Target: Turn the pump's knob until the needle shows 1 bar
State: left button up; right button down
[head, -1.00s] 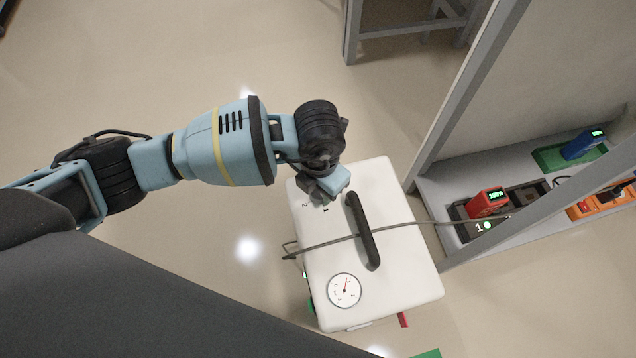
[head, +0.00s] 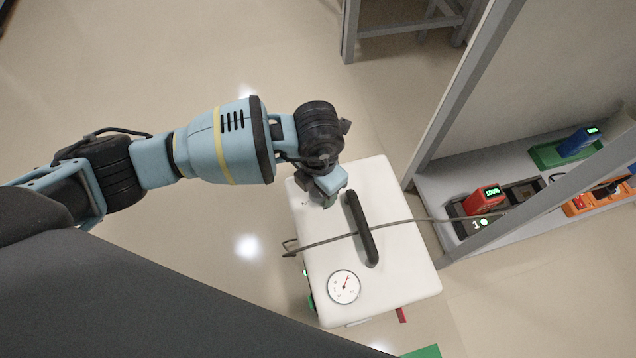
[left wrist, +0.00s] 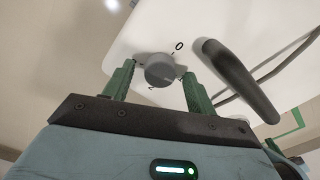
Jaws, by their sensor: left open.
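The pump (head: 385,270) is a white box on the floor with a black handle (head: 362,230) across its top. Its round gauge (head: 344,287) has a red needle pointing up and slightly right; its figures are too small to read. The grey knob (left wrist: 160,71) shows in the left wrist view, with a 0 mark beside it. My left gripper (head: 323,196) is over the far left corner of the pump's top and hides the knob in the head view. In the left wrist view its green fingers stand open on either side of the knob. My right gripper is not in view.
A grey cable (head: 405,222) runs across the pump's top under the handle towards the shelf (head: 433,188) at the right. The shelf holds a red device (head: 484,199), a blue device (head: 578,143) and an orange one (head: 597,199). Open floor lies left of the pump.

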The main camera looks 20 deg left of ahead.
pick_arm(q)
notch_tip(320, 180, up, 8)
jog(key=p, duration=0.3)
jog(key=shift+f, duration=0.25)
jog(key=shift+r, duration=0.15)
